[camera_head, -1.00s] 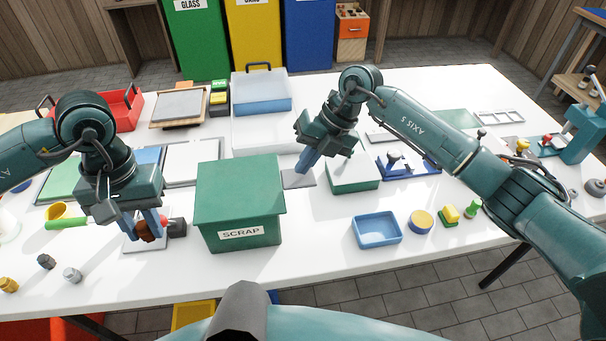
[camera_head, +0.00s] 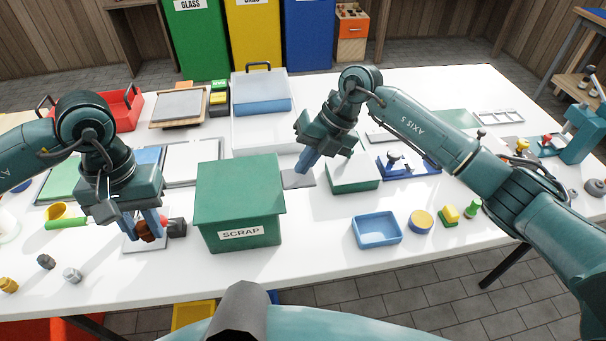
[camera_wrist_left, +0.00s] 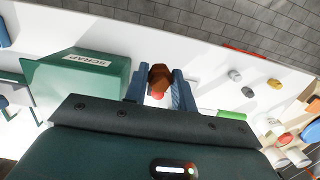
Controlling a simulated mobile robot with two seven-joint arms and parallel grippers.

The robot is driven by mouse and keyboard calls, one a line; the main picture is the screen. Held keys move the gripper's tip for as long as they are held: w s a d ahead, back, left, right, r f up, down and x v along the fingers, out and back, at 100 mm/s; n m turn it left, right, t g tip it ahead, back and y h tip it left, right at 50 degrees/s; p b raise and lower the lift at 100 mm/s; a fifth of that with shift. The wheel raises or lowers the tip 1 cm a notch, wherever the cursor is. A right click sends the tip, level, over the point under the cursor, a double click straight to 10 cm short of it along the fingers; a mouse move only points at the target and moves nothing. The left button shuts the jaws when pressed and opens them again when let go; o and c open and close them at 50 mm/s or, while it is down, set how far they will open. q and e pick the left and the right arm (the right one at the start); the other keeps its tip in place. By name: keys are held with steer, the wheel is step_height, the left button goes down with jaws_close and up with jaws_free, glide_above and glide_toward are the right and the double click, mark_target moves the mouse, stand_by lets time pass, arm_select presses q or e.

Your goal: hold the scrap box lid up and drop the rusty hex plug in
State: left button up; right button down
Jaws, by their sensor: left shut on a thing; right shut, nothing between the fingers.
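The green scrap box (camera_head: 240,228) stands on the bench in the middle, its lid (camera_head: 238,188) down and closed. It also shows in the left wrist view (camera_wrist_left: 90,82). The rusty hex plug (camera_head: 146,232) is brown and sits between the fingers of my left gripper (camera_head: 147,228), which is shut on it just left of the box. The plug also shows in the left wrist view (camera_wrist_left: 160,76). My right gripper (camera_head: 306,160) is shut and empty, pointing down over a grey plate behind and right of the box, apart from the lid.
A grey plate (camera_head: 130,245) lies under my left gripper, with a dark and red item (camera_head: 177,227) beside it. Several loose hex pieces (camera_head: 72,274) lie at the front left. A blue tray (camera_head: 377,230) stands right of the box. The bench front before the box is clear.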

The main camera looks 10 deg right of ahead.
steer(key=shift+f, duration=0.15)
